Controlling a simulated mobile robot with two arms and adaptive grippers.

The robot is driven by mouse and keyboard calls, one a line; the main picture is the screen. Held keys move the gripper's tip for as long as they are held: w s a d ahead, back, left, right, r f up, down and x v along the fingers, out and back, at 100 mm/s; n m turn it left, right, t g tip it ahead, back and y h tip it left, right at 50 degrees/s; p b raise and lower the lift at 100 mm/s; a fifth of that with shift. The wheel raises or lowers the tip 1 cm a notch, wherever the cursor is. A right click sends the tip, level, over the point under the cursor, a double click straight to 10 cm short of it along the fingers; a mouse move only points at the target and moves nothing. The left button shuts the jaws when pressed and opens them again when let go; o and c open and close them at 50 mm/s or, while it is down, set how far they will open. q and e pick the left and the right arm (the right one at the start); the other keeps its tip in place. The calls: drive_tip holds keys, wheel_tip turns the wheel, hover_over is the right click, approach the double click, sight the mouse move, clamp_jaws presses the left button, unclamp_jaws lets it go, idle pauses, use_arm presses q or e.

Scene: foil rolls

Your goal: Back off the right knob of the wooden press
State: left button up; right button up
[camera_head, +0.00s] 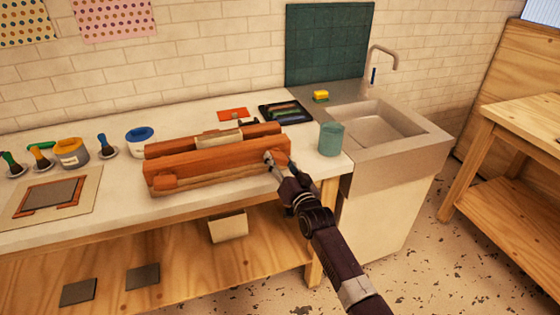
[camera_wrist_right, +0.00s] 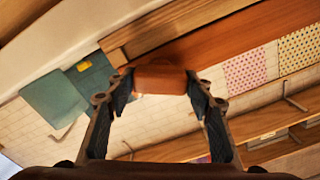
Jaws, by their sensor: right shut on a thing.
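The wooden press (camera_head: 220,163), orange-brown with long bars, lies on the white counter near its front edge. Its left knob (camera_head: 164,181) shows free on the front face. My right gripper (camera_head: 272,160) reaches the right end of the front bar and is shut on the right knob there. In the right wrist view the right knob (camera_wrist_right: 160,79), a rounded brown wooden block, sits between the two fingertips against the bar. In the head view my fingers mostly hide this knob. My left gripper is in neither view.
A teal cup (camera_head: 331,139) stands close right of the press, beside the sink (camera_head: 375,125). A dark tray (camera_head: 284,111) lies behind it. A wooden shelf (camera_head: 190,262) runs below.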

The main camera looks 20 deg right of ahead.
drive_tip(key=shift+w+r+n, duration=0.1)
drive_tip(key=shift+r+n, duration=0.1)
drive_tip(key=shift+n, duration=0.75)
drive_tip(key=shift+r+n, duration=0.2)
drive_tip(key=shift+n, duration=0.75)
drive_tip(key=o, duration=1.2)
drive_tip(key=shift+w+f, duration=0.2)
drive_tip(key=shift+f, duration=0.2)
drive_tip(key=shift+c, duration=0.2)
drive_tip(key=shift+s, duration=0.15)
drive_tip(key=s, duration=1.1)
drive_tip(key=shift+s+d, duration=0.35)
drive_tip(key=shift+s, duration=0.05)
